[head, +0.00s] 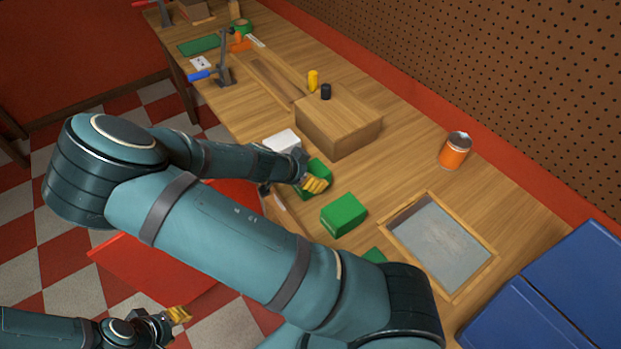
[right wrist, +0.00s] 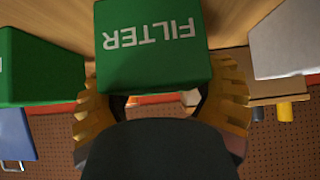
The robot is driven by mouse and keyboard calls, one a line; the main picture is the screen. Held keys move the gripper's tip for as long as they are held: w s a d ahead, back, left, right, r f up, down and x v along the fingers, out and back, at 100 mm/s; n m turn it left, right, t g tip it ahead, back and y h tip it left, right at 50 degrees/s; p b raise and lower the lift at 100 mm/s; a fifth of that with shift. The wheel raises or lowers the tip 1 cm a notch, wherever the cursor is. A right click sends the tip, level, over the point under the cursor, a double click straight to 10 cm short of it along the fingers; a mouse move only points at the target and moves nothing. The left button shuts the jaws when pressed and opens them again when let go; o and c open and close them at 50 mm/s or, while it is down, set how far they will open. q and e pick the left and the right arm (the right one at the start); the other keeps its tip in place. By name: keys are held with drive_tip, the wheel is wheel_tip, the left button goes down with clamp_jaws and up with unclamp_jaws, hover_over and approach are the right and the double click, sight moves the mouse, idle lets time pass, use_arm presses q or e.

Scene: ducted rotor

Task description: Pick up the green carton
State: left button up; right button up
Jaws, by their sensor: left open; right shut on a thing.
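A green carton (head: 321,168) stands on the wooden bench beside the white box. In the right wrist view the carton (right wrist: 153,50) carries the word FILTER, upside down. My right gripper (head: 314,185) is shut on this carton, with yellow fingers on both sides of it in the right wrist view. Whether the carton touches the bench is hard to tell. A second green carton (head: 344,214) stands to its right, and a third (head: 374,255) is mostly hidden behind my arm. My left gripper (head: 178,315) is open and empty, low at the left over the floor.
A white box (head: 282,141) and a wooden box (head: 340,122) stand close behind the held carton. A framed tray (head: 481,269), an orange can (head: 455,151) and a blue case (head: 570,290) lie to the right. A clamp (head: 222,72) is farther back.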

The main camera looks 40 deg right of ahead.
sight(311, 172)
wheel_tip(311, 172, up, 10)
drive_tip(key=shift+r+p, duration=0.1)
drive_tip(key=shift+p, duration=0.9)
drive_tip(key=w+a+r+n+t+y+b, duration=0.1)
drive_tip(key=w+a+r+n+t+y, duration=0.3)
drive_tip(key=a+n, duration=0.45)
drive_tip(key=w+a+r+n+t+y, duration=0.25)
drive_tip(key=w+a+n+t, duration=0.35)
drive_tip(key=a, duration=0.4)
wheel_tip(311, 172, down, 10)
drive_tip(key=w+f+n+y, duration=0.1)
drive_tip(key=n+y, duration=0.2)
drive_tip(key=n, duration=0.2)
drive_tip(key=shift+h, duration=0.25)
drive_tip(key=s+r, duration=0.1)
drive_tip(key=s, duration=0.1)
drive_tip(key=s+r, duration=0.1)
drive_tip(key=s, duration=0.1)
drive_tip(key=shift+d+r, duration=0.2)
